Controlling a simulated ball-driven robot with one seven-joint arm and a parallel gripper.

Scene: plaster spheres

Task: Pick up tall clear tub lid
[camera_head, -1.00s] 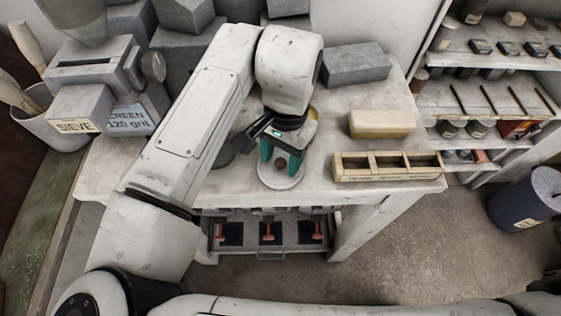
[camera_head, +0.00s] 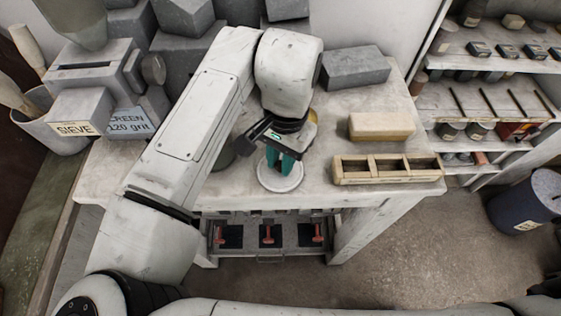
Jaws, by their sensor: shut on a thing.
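A pale round lid-like disc (camera_head: 281,187) is on the worktop near its front edge, below my gripper. My gripper (camera_head: 280,172) points down with its teal fingers close together over the middle of the disc. It is shut on the lid, at a small part at its centre that the fingers mostly hide. I cannot tell whether the disc rests on a tub or how high it sits.
A compartmented wooden tray (camera_head: 388,180) and a tan block (camera_head: 381,126) stand to the right. A grey block (camera_head: 355,66) is behind them. A sieve box (camera_head: 82,118) is at left. A dark round thing (camera_head: 224,153) is partly hidden by my arm.

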